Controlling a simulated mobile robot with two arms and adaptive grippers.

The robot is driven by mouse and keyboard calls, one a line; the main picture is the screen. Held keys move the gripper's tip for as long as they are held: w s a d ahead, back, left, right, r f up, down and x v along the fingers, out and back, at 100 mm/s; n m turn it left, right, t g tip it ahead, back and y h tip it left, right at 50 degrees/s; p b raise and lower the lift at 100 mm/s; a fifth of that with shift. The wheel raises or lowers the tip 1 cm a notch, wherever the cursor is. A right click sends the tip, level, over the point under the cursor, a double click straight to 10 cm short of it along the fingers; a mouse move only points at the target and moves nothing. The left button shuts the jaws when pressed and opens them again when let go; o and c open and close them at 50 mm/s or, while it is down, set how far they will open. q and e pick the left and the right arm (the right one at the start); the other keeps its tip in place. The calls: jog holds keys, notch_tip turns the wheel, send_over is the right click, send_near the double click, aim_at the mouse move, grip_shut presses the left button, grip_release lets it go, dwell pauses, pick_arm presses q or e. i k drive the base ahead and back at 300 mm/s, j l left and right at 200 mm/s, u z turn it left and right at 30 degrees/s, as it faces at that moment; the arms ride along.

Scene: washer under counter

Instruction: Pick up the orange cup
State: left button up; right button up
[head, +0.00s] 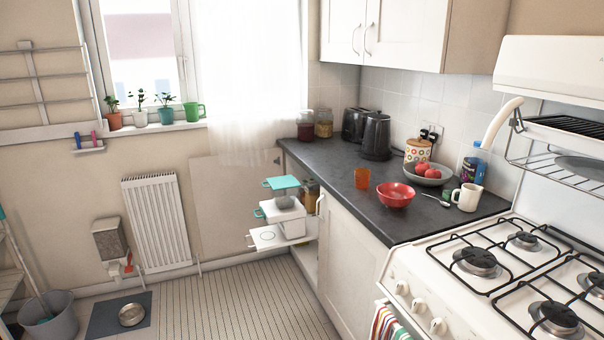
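The orange cup (362,178) stands upright on the dark countertop (335,170), near its front edge. It looks like a small orange tumbler without a handle. A red bowl (396,195) sits just to its right and slightly nearer. Neither of my grippers shows in the head view, so their state and place cannot be seen.
A kettle (376,136) and toaster (354,124) stand behind the cup. A fruit bowl (428,174), a spoon (436,199) and a white mug (467,197) are to the right, before the gas stove (480,262).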

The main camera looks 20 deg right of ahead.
aim_at(361, 175)
jog(key=i+j+z, duration=0.15)
jog(key=i+z, duration=0.25)
jog(key=i, duration=0.2)
jog(key=i+j+z, duration=0.35)
jog(key=i, duration=0.25)
jog(key=i+j+z, duration=0.4)
jog(key=i, duration=0.2)
